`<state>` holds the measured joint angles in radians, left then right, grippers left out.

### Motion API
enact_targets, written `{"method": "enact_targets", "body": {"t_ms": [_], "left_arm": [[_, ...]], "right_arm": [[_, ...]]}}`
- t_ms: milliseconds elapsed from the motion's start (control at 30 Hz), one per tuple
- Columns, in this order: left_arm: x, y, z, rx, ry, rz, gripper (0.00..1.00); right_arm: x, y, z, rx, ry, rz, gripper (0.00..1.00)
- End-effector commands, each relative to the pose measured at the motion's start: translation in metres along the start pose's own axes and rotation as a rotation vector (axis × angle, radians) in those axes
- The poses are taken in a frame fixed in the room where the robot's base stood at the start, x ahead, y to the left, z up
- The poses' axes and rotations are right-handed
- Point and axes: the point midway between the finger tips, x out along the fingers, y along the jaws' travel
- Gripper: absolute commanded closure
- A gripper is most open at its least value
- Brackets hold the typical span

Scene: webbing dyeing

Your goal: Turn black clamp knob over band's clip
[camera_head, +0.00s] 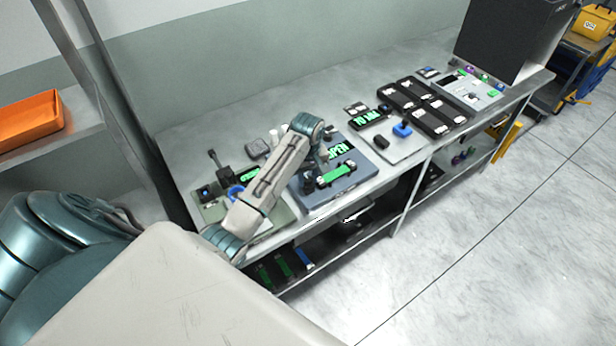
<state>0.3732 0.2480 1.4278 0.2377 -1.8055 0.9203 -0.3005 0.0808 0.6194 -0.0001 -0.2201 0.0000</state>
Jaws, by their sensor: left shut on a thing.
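A blue-grey clamp board (368,173) lies on the steel table, with a green band (337,174) across it and green "OPEN" lettering behind. The black clamp knob (307,184) is at the band's left end, partly hidden by my left gripper. My left arm reaches over from the left and bends down at the board. My left gripper (318,167) is small in view and seems shut on the black clamp knob. The band's clip is too small to make out. My right gripper is not in view.
A green-grey board (285,216) with a blue ring (235,191) lies left, partly under my arm. To the right are a display reading 70 MM (368,118), a grey plate (408,147) with a blue-based knob (402,130), and black trays (433,117). A lower shelf holds green bands.

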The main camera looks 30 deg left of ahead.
Motion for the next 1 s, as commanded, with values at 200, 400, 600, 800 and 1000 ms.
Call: {"method": "enact_targets", "body": {"t_ms": [200, 400, 600, 800, 1000], "left_arm": [[-0.0003, -0.0001, -0.0007, 0.142, 0.002, 0.0, 0.94], [-0.0004, -0.0002, -0.0008, 0.327, 0.002, 0.0, 0.94], [-0.0005, -0.0002, -0.0009, 0.517, 0.003, 0.0, 0.94], [-0.0006, -0.0001, -0.001, 0.707, 0.003, 0.0, 0.94], [-0.0007, -0.0001, -0.001, 0.897, 0.003, -0.001, 0.94]], "right_arm": [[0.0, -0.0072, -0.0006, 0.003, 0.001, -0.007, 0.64], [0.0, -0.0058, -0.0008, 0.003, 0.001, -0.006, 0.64], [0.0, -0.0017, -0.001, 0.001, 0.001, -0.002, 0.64], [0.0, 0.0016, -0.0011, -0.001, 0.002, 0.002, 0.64], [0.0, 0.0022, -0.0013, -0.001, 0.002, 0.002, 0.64]]}}
